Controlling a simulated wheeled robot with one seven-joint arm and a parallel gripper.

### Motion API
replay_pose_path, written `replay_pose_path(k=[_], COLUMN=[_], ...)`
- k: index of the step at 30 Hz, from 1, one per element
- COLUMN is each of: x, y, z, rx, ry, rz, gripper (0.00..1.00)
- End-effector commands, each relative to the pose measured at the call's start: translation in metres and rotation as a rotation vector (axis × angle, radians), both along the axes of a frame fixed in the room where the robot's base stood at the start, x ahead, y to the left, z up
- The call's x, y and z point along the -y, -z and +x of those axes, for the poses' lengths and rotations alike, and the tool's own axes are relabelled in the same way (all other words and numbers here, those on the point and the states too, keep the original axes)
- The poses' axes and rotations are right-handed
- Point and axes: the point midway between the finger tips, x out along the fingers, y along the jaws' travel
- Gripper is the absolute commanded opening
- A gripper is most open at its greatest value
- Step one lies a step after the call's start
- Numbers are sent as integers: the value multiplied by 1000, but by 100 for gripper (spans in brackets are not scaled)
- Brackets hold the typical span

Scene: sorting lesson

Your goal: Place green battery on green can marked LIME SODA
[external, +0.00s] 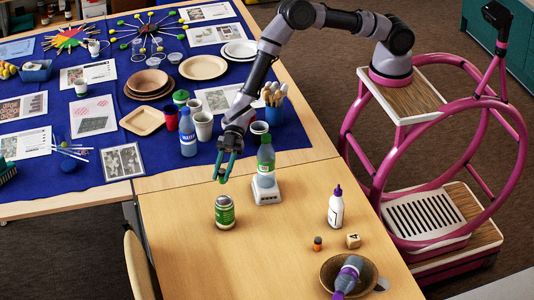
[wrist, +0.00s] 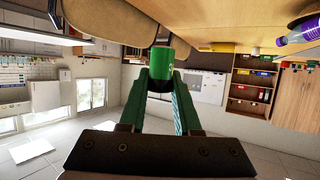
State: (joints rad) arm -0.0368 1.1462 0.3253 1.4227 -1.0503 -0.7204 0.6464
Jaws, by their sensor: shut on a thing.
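My gripper (external: 224,170) is shut on the green battery (wrist: 160,59), a short green cylinder. The battery sits between the two fingertips in the wrist view, and my fingers partly hide its sides. In the external view the gripper points down above the wooden table and the battery is hard to make out. A green can (external: 225,213) with a pale metallic top stands upright on the table, apart from my gripper and below it in the picture. Its label is too small to read.
A bottle (external: 266,162) stands on a white block (external: 267,192) just right of my gripper. A white purple-capped bottle (external: 335,207), a small orange-brown piece (external: 318,243), a numbered cube (external: 353,241) and a bowl (external: 331,268) holding a bottle lie farther right. The table's front left is clear.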

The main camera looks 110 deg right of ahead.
Motion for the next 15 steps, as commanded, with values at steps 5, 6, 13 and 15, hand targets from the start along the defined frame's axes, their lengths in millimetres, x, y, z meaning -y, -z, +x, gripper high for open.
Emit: replay_pose_path(k=[5,6,13,15], x=[-1,-1,-1,-1], y=[31,34,56,67], z=[0,0,-1,0], rx=[-1,1,0,-2], ry=[-1,0,-1,-1], rz=[1,1,0,0], gripper=[0,0,0,0])
